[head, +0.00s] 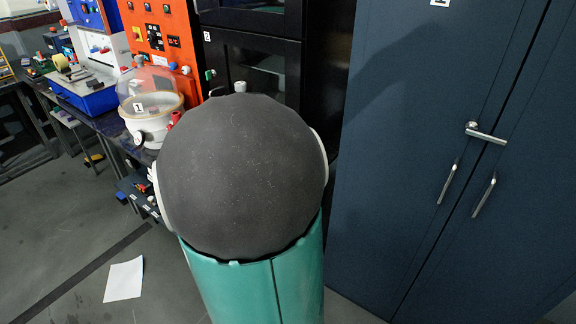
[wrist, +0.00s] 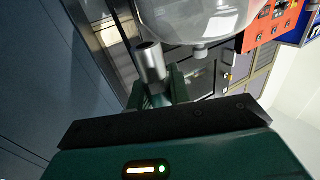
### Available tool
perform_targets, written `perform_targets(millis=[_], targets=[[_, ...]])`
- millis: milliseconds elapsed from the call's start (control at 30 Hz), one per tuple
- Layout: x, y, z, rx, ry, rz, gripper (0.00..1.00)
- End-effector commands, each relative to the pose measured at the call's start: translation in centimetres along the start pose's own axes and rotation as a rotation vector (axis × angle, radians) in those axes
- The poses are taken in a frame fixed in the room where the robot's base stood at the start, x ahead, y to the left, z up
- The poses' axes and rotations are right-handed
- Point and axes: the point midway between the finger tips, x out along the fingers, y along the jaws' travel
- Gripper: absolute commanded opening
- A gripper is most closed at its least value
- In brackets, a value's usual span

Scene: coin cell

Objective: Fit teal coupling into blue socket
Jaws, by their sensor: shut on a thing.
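In the wrist view my gripper (wrist: 157,92) has its dark teal fingers shut on a grey, metallic-looking cylinder (wrist: 150,59). The cylinder's round end points away from my palm and tilts slightly left. No teal colour shows on it, and its lower part is hidden between the fingers. I cannot make out a teal coupling as a separate thing. No blue socket can be told for sure in either view. My gripper is not in the head view, where my own dark, rounded arm joint and teal link fill the middle.
A clear dome on a white base (head: 150,104) stands on the bench; a clear dome (wrist: 195,18) is close to the cylinder in the wrist view. An orange panel (head: 160,38) and blue tray (head: 84,96) are at left. Dark blue cabinets (head: 430,120) stand at right. Paper (head: 124,280) lies on the floor.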

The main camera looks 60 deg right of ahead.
Motion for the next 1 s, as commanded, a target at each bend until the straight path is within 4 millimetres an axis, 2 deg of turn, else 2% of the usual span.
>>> perform_targets(millis=[33,100,200,267,467,867,1000], targets=[[0.2,2.4,-0.9,0.005,0.002,0.046,0.00],[0.2,4.9,-1.5,0.003,0.002,0.093,0.00],[0.2,7.2,-2.0,0.001,0.002,0.135,0.00],[0.3,7.9,-2.0,-0.002,0.001,0.147,0.00],[2.3,8.0,-1.1,-0.008,0.001,0.154,0.00],[9.2,7.6,2.0,-0.007,0.001,0.152,0.00],[10.9,7.5,4.1,-0.008,-0.001,0.152,0.00]])
